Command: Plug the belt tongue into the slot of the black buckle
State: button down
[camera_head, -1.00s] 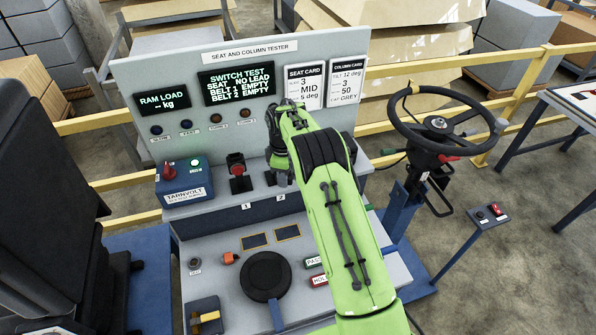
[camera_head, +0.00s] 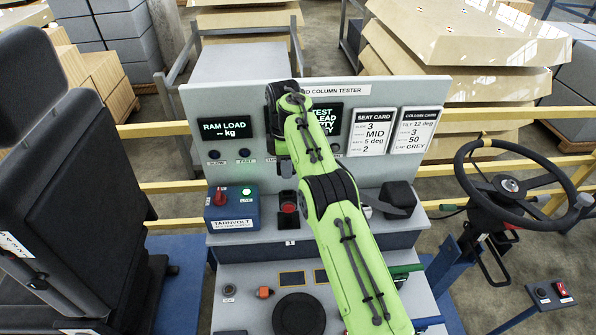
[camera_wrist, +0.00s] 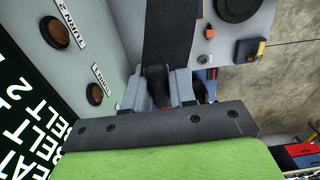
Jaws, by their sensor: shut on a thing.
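The black buckle with the red button (camera_head: 288,207) stands on the bench shelf above label 1. My gripper (camera_wrist: 164,92) is above the shelf; in the head view its fingers are mostly hidden behind my green arm, above that buckle. In the wrist view it is shut on a dark rounded piece (camera_wrist: 155,78), apparently the belt tongue. A small red patch shows just below this piece. The tongue's metal tip and the buckle slot are hidden, so I cannot tell if they touch. A broad dark band (camera_wrist: 168,32) runs upward from the fingers, perhaps the belt webbing.
The tester's upright panel (camera_head: 230,180) stands close behind my gripper. A blue box with a red knob (camera_head: 232,208) is left of the buckle, and a black block (camera_head: 400,195) is right. The seat (camera_head: 75,150) and steering wheel (camera_head: 510,188) flank the bench.

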jog(key=shift+s+f, duration=0.3)
jog(key=shift+s, duration=0.05)
jog(key=shift+f, duration=0.45)
jog(key=shift+s+f, duration=0.15)
jog(key=shift+f, duration=1.9)
jog(key=shift+f+b, duration=0.35)
jog(key=shift+f, duration=0.2)
jog(key=c, duration=0.8)
grip_release()
jog(key=shift+c, duration=0.2)
jog(key=shift+r, duration=0.15)
